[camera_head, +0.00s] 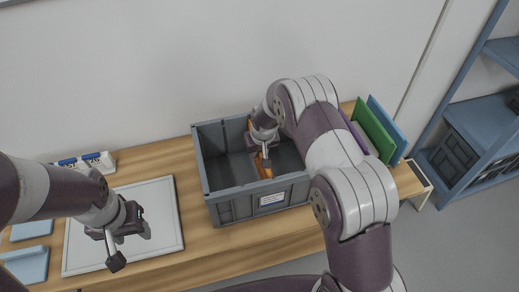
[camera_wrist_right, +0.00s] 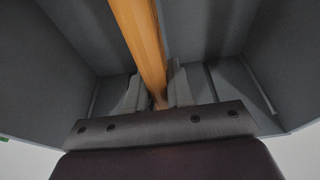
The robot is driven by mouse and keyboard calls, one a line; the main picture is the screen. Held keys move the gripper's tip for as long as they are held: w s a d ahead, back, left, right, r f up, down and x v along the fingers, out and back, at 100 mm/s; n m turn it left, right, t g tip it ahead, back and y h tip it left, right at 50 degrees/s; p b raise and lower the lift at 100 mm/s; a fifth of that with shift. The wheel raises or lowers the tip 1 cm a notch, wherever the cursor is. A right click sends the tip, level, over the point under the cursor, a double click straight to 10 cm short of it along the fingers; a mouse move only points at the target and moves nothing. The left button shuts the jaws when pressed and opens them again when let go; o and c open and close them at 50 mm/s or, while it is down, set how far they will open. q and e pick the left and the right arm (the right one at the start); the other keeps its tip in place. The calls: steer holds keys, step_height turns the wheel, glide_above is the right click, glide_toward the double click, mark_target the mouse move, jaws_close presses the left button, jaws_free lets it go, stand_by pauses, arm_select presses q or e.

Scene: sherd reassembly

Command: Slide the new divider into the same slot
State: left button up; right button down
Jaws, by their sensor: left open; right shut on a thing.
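An orange divider (camera_head: 263,166) stands inside the grey crate (camera_head: 258,206), near its middle. In the right wrist view the divider (camera_wrist_right: 139,42) runs away between the two fingers, edge on. My right gripper (camera_head: 264,150) reaches down into the crate and is shut on the divider (camera_wrist_right: 158,92). The arm hides part of the divider and the crate's right side. I cannot tell whether the divider's ends sit in a slot. My left gripper (camera_head: 128,240) is open and empty above the white board, left of the crate.
A white board (camera_head: 165,200) lies on the wooden table (camera_head: 210,243) left of the crate. Blue pieces (camera_head: 28,262) lie at the far left. Green (camera_head: 372,130) and blue panels (camera_head: 388,128) stand to the right. A blue shelf (camera_head: 478,125) is at the far right.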

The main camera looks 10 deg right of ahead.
steer(key=shift+f+b, duration=0.45)
steer(key=shift+f, duration=0.3)
steer(key=c, duration=0.9)
jaws_free()
steer(key=shift+r, duration=0.1)
steer(key=b+v, duration=0.1)
steer(key=v, duration=1.1)
steer(key=shift+r+b, duration=0.3)
steer(key=shift+b, duration=0.05)
steer(key=shift+s+f, duration=0.1)
steer(key=shift+g, duration=0.7)
steer(key=s, duration=0.2)
steer(key=s+f, duration=0.1)
steer(key=s, duration=0.4)
steer(key=shift+s+d+f, duration=0.15)
steer(key=shift+d+f, duration=0.1)
steer(key=shift+f, duration=0.05)
steer(key=shift+s+d+r, duration=0.25)
steer(key=shift+s+r, duration=0.35)
steer(key=shift+s, duration=2.05)
steer(key=shift+s+d+r, duration=0.3)
steer(key=shift+s+r, duration=0.3)
steer(key=shift+s, duration=2)
steer(key=shift+s+d+r, duration=0.25)
steer(key=shift+s+r, duration=0.4)
steer(key=shift+s, duration=2)
